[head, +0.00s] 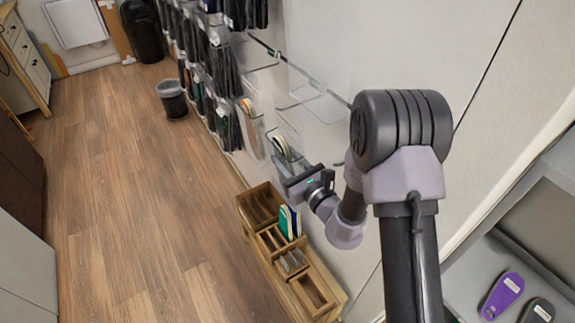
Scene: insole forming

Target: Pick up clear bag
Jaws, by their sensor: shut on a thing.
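My gripper (292,187) is low by the wall, just above the wooden organizer. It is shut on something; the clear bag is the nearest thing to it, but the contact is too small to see. That clear bag (283,149), with insoles showing in it, hangs at the wall just above and behind the gripper. Another clear bag (251,129) with insoles hangs to its left. More clear bags (325,106), seemingly empty, hang higher up. My arm hides part of the wall to the right.
The wooden organizer (309,293) with several compartments stands below my gripper and holds green and blue insoles (290,222). Dark packs (222,70) hang along the wall. A bin (172,99) stands farther back. The wooden floor (130,190) is clear.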

